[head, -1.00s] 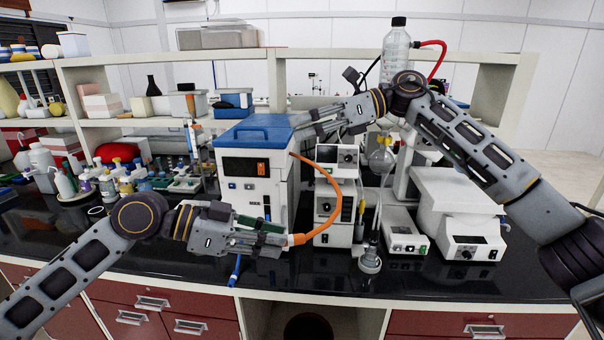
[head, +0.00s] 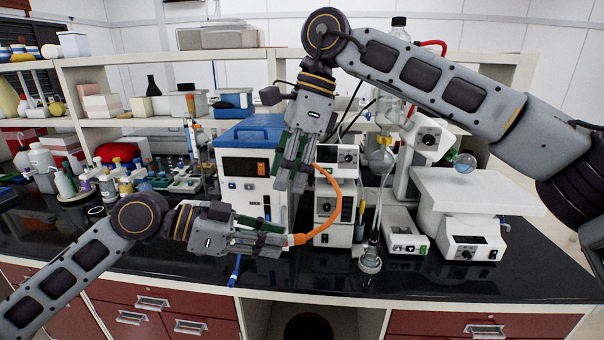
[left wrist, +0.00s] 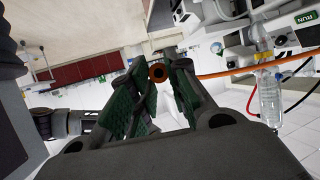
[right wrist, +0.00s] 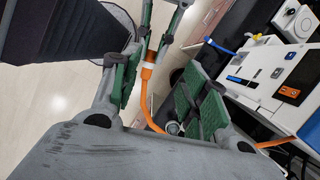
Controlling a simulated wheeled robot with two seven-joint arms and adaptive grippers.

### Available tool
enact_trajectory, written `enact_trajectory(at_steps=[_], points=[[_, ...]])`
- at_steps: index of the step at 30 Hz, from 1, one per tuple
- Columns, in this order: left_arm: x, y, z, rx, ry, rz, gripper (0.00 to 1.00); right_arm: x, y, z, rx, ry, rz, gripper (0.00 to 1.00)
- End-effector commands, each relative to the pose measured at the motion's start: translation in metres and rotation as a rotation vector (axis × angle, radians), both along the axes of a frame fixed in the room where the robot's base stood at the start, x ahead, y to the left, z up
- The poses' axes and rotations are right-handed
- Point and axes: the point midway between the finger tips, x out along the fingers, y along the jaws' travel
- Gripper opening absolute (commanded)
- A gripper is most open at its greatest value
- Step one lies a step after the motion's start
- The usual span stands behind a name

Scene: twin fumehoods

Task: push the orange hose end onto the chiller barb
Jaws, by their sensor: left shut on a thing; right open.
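The chiller (head: 240,198) is a white box with a blue lid and a dark front panel, left of centre in the head view. An orange hose (head: 338,200) arcs from behind my right gripper, past the chiller's right side, down to my left gripper (head: 283,240). That gripper is shut on the hose end, in front of the chiller above the bench edge. In the left wrist view the round hose opening (left wrist: 157,73) shows between its fingers. My right gripper (head: 293,182) is open, pointing down beside the chiller. In its wrist view the hose (right wrist: 146,100) runs between its fingers. I cannot make out the barb.
White instruments (head: 335,210) stand right of the chiller, with glassware (head: 370,258) on the bench by them. Bottles and vials (head: 110,180) crowd the left. A blue piece (head: 235,270) hangs at the bench edge below my left gripper.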

Motion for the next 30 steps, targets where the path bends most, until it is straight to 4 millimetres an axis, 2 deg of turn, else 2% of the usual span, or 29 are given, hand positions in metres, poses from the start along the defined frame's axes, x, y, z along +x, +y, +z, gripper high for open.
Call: enact_trajectory(at_steps=[6,12,30], points=[[0.0,0.0,0.0,0.0,0.0,0.0,0.01,-0.008,-0.013,-0.001,-0.187,-0.078,0.008,0.45],[0.0,0.0,0.0,0.0,0.0,0.0,0.01,-0.011,-0.022,-0.001,-0.28,-0.115,0.003,0.45],[0.0,0.0,0.0,0.0,0.0,0.0,0.01,-0.011,-0.024,-0.004,-0.299,-0.121,0.003,0.45]])
